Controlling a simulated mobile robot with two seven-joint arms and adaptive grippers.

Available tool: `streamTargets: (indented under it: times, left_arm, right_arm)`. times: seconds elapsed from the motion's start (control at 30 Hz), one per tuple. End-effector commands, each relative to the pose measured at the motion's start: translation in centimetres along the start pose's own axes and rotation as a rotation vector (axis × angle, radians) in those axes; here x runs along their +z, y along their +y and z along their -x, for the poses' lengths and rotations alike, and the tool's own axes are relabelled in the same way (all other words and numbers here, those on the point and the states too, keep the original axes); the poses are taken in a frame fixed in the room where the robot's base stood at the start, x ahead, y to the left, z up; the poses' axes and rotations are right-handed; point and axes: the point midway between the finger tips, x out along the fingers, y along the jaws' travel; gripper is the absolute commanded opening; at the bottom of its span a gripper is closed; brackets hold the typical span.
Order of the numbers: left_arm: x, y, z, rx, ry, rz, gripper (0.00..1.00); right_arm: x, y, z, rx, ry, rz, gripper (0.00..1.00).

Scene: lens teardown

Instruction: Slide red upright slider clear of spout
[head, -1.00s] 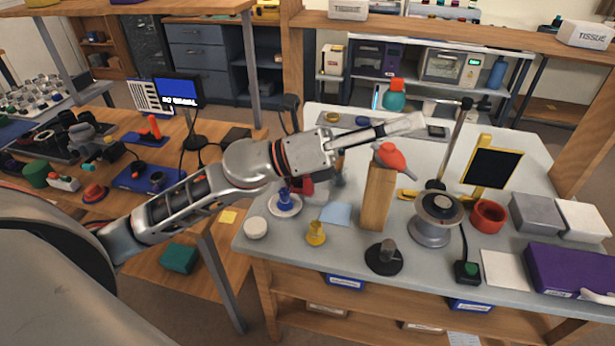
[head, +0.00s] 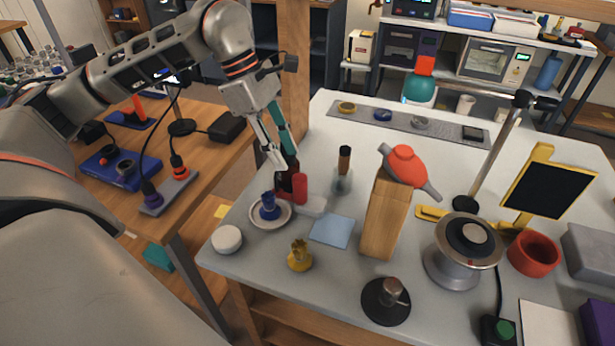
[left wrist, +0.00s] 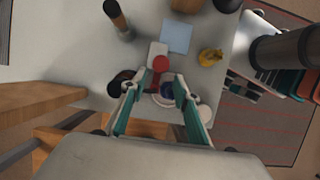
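A red upright piece (head: 299,188), which looks like the slider, stands by a whitish block (head: 313,206) at the table's left. A dark bottle-like shape (head: 284,178) is close beside it, partly hidden; I cannot tell which part is the spout. My left gripper (head: 279,160) points down just above and behind the red piece. In the left wrist view the red piece (left wrist: 161,63) shows ahead of the two fingers of my left gripper (left wrist: 160,82), which are apart with nothing held. Contact with the red piece is not visible. My right gripper is not in view.
A saucer with a blue piece (head: 268,207), a white round lid (head: 227,239) and a yellow crown-like piece (head: 300,256) stand nearby. A brown-capped bottle (head: 343,170) and a tall wooden block (head: 386,215) are to the right. A blue sheet (head: 332,231) lies flat between.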

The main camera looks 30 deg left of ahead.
Motion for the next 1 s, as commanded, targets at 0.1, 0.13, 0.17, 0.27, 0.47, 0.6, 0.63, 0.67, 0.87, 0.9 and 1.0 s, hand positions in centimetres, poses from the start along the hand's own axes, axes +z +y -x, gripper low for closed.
streamTargets:
  times: [0.1, 0.13, 0.17, 0.27, 0.47, 0.6, 0.63, 0.67, 0.87, 0.9, 1.0]
  left_arm:
    - [-0.2, 0.0, -1.1, -0.007, 0.001, 0.003, 0.31]
    - [-0.2, 0.0, -1.4, -0.007, 0.001, 0.002, 0.31]
    - [-0.2, 0.0, -1.7, -0.007, 0.000, 0.002, 0.31]
    - [-0.1, -0.1, -3.2, -0.008, 0.000, 0.002, 0.31]
    - [-0.1, -0.1, -6.3, -0.010, -0.002, 0.003, 0.31]
    - [-0.1, 0.0, -7.6, -0.006, -0.002, 0.002, 0.31]
    - [-0.1, -0.1, -7.8, -0.006, -0.002, 0.002, 0.31]
    - [-0.1, -0.1, -7.9, -0.006, -0.002, 0.002, 0.31]
    - [0.0, 0.0, -8.2, -0.004, -0.003, 0.002, 0.31]
    - [0.0, 0.0, -8.2, -0.004, -0.003, 0.002, 0.31]
    - [0.0, 0.0, -8.1, -0.004, -0.003, 0.002, 0.25]
  right_arm:
    - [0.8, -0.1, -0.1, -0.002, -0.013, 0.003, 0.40]
    - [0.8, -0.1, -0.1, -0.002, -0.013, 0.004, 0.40]
    - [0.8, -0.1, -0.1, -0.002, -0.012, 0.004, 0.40]
    - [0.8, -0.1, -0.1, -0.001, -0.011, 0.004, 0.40]
    - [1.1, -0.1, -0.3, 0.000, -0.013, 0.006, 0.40]
    - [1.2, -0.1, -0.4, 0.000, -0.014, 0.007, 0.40]
    - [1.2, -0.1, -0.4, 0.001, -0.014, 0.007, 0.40]
    - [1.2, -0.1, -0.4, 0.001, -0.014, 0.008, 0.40]
    - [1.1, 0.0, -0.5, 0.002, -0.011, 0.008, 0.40]
    - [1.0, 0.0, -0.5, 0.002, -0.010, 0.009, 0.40]
    - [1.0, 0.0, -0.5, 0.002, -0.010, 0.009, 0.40]
